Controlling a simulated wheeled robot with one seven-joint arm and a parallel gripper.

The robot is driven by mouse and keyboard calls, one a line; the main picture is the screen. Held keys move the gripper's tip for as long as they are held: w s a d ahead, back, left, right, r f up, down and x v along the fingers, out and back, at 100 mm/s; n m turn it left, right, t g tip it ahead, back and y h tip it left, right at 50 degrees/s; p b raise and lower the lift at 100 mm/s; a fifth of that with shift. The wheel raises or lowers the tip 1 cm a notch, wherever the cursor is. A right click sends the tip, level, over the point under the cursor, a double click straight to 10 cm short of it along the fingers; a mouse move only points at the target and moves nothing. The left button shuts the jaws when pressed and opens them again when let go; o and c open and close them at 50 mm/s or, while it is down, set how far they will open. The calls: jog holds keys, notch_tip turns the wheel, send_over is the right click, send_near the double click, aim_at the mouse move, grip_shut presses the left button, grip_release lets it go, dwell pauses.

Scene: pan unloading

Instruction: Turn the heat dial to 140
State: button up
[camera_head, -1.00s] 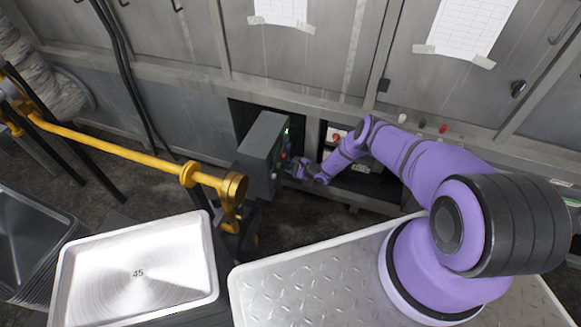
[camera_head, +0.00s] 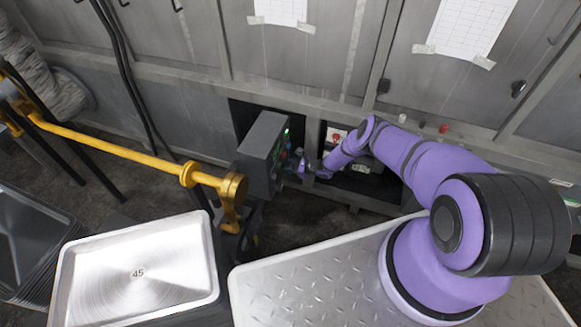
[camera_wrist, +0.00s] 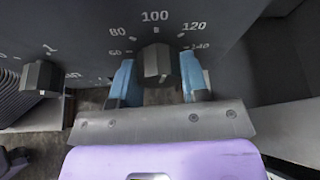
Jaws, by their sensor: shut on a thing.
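The heat dial (camera_wrist: 156,62) is a dark knob on the face of a dark control box (camera_head: 262,150). Its scale reads 60, 80, 100, 120 and 140, with 100 straight above the knob. I cannot make out a clear pointer mark on the knob. My gripper (camera_wrist: 156,82) is shut on the dial, with one blue finger on each side of it. In the head view the gripper is small at the box's right face, and the dial is hard to make out there.
A second dark knob (camera_wrist: 42,78) sits left of the dial. A yellow bar (camera_head: 130,150) ends close to the box's left side. A metal pan (camera_head: 140,265) marked 45 stands at the front left. Grey cabinets (camera_head: 310,50) line the back.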

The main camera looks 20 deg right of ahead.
jog(key=o, duration=0.9)
jog(key=shift+s+d, duration=0.1)
jog(key=shift+d, duration=0.05)
jog(key=v, duration=1)
jog(key=shift+s+d+r, duration=0.15)
jog(key=shift+d+r, duration=0.05)
